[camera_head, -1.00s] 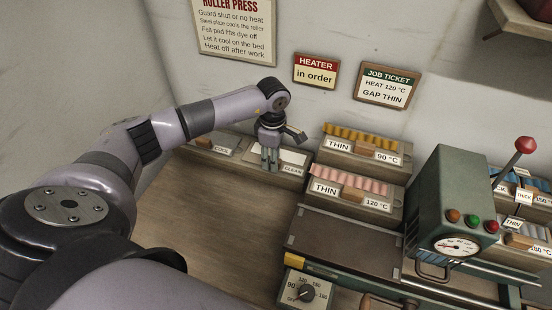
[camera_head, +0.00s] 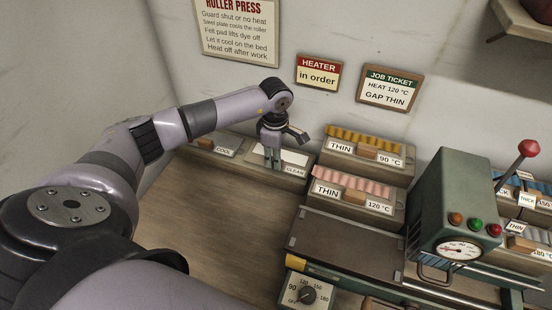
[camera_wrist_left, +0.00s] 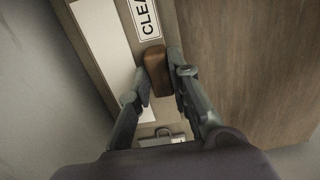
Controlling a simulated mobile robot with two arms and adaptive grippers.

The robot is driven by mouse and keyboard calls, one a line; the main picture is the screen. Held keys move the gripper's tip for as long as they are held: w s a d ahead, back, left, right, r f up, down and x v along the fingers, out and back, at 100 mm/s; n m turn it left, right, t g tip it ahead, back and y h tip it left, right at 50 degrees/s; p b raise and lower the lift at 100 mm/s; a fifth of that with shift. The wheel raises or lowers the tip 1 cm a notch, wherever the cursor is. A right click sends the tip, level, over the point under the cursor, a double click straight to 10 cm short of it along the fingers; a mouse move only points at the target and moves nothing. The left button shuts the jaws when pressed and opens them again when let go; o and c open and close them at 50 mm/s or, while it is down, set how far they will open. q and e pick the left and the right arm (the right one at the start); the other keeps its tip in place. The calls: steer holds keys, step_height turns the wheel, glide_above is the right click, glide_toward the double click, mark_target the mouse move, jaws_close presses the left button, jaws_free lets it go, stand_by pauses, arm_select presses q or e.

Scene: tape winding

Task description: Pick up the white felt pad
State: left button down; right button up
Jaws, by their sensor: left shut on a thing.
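The white felt pad (camera_head: 295,158) lies as a flat white strip in the holder labelled CLEAN (camera_head: 294,171), at the back left of the bench. It also shows in the left wrist view (camera_wrist_left: 106,45), with a brown wooden handle (camera_wrist_left: 157,68) at its side. My left gripper (camera_head: 272,167) points down over the holder, its fingers partly covering the pad. In the left wrist view my left gripper (camera_wrist_left: 159,78) is shut on the brown handle, one finger on each side. I cannot tell whether the pad is lifted. My right gripper is out of view.
A holder labelled COOL (camera_head: 222,152) stands just left. Two THIN trays, 90 °C (camera_head: 390,160) and 120 °C (camera_head: 378,207), stand to the right. The green roller press (camera_head: 455,195) is further right. Bare bench (camera_head: 215,215) lies in front.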

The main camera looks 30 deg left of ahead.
arm_select(q)
step_height(320, 180, up, 20)
steer(key=b, duration=0.4)
steer(key=shift+s+f, duration=0.1)
steer(key=shift+f, duration=0.1)
